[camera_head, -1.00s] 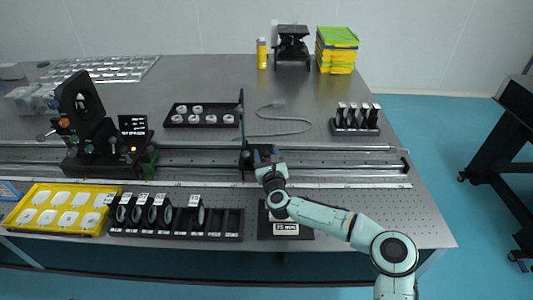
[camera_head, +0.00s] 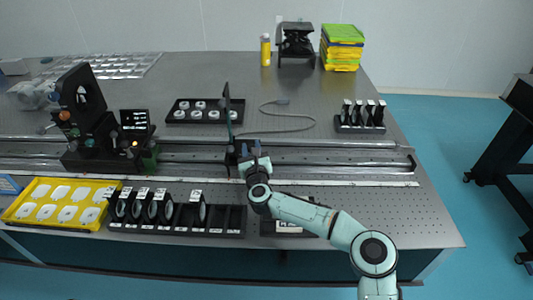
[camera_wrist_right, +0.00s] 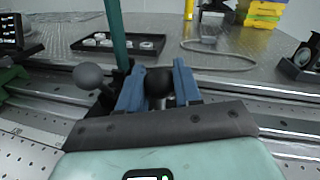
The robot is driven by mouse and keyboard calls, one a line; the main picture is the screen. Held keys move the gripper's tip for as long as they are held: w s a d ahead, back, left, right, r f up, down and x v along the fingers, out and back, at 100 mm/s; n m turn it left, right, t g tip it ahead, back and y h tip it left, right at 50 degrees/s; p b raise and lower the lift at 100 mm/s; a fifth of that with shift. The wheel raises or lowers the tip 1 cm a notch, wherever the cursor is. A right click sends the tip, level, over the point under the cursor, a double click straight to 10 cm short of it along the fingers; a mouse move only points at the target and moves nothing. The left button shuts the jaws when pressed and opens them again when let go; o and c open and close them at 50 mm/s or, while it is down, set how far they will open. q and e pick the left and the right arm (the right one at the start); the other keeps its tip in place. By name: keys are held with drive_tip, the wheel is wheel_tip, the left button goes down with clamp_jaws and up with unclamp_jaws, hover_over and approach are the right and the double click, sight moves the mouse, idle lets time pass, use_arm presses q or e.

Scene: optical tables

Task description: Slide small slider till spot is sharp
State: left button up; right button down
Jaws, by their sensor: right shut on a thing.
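The small slider (camera_head: 231,160) is a dark carriage on the long rail, with a thin upright plate (camera_head: 228,112) standing on it. My right gripper (camera_head: 249,157) is at the slider's near right side. In the right wrist view its two blue fingers (camera_wrist_right: 158,85) are shut on a black round knob (camera_wrist_right: 159,80). A second, grey ball knob (camera_wrist_right: 88,76) is left of the fingers. The black lamp and stage unit (camera_head: 88,120) stands on the rail to the left, with a small lit screen (camera_head: 134,120). No light spot can be made out. My left gripper is not in view.
The rail (camera_head: 330,158) runs clear to the right. A yellow tray (camera_head: 22,209) and a black rack of lenses (camera_head: 225,221) lie in front of it. A black tray of round parts (camera_head: 204,119), a cable and a holder rack (camera_head: 360,124) lie behind.

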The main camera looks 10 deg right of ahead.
drive_tip(key=shift+w+a+f, duration=0.1)
drive_tip(key=shift+w+a, duration=0.15)
drive_tip(key=shift+a, duration=0.35)
drive_tip(key=shift+d, duration=0.1)
drive_tip(key=shift+s, duration=0.1)
drive_tip(key=c, duration=0.8)
unclamp_jaws()
drive_tip(key=shift+s, duration=0.1)
drive_tip(key=s, duration=0.8)
drive_tip(key=s+a+b, duration=0.1)
drive_tip(key=s, duration=0.4)
drive_tip(key=shift+s, duration=0.1)
